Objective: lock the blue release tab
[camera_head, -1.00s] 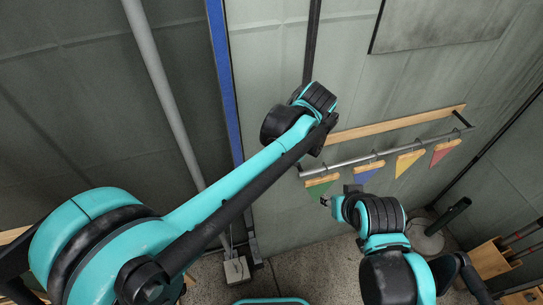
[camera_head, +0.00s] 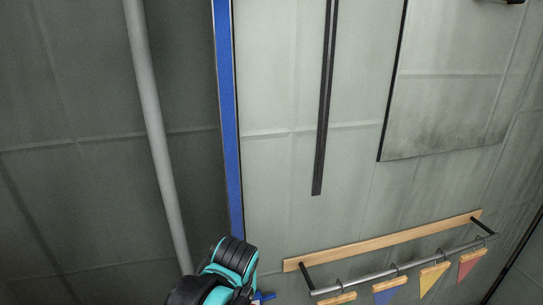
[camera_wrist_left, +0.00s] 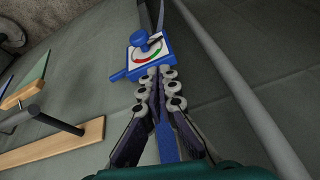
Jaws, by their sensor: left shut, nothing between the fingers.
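A blue fixture (camera_wrist_left: 150,52) with a white dial face, marked with a green and a red arc, shows in the left wrist view. A blue knob (camera_wrist_left: 139,38) sits on it, and a short blue tab (camera_wrist_left: 118,76) sticks out at its left. I cannot tell whether the tab is locked. My left gripper (camera_wrist_left: 160,72) is shut and empty, its fingertips at the fixture's near edge; I cannot tell if they touch. A blue strip runs behind the fingers. In the head view a small blue piece (camera_head: 265,296) shows beside my left arm. My right gripper is out of view.
A wooden rail (camera_head: 385,241) with a grey bar and several hanging coloured pennants is on the wall at right. A grey pipe (camera_head: 153,120) and a long blue strip (camera_head: 228,110) run down the wall.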

